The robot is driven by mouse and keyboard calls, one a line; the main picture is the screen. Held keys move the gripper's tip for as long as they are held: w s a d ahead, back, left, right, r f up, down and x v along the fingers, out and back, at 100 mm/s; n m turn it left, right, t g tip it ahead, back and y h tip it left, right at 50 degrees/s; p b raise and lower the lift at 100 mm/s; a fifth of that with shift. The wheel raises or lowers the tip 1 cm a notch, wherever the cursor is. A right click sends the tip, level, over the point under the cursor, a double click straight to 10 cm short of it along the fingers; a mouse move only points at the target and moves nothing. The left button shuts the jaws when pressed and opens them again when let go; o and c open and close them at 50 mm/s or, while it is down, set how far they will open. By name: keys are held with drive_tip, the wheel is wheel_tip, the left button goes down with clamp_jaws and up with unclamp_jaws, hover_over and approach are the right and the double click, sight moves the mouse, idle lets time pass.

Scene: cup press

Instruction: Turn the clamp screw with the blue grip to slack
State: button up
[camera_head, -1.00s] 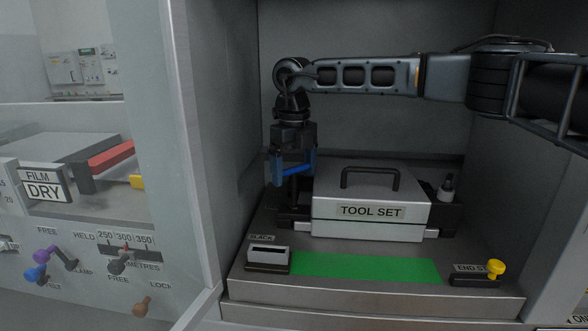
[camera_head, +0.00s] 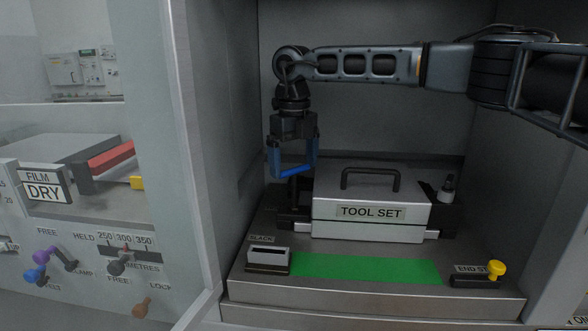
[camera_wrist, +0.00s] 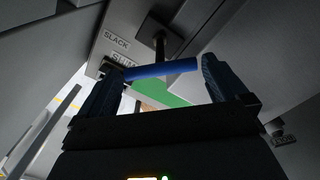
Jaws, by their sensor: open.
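The clamp screw's blue grip (camera_head: 294,171) is a bar above the left end of the tool set case. In the wrist view the blue grip (camera_wrist: 163,69) lies crosswise on a dark screw stem (camera_wrist: 160,44). My gripper (camera_head: 294,168) points down from above, with blue fingers apart. In the wrist view my gripper (camera_wrist: 160,75) has one finger by each end of the bar. The right finger looks just clear of it; contact at the left end cannot be told. A SLACK label (camera_wrist: 116,39) shows left of the stem. The screw's lower part is partly hidden.
The TOOL SET case (camera_head: 368,215) with a black handle (camera_head: 370,172) stands close right of the screw. A green strip (camera_head: 365,268) lies in front, with a small slotted block (camera_head: 268,258) left and a yellow knob (camera_head: 496,268) right. The bay's left wall is near my gripper.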

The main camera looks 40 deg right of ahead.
drive_tip(key=shift+r, duration=2.8)
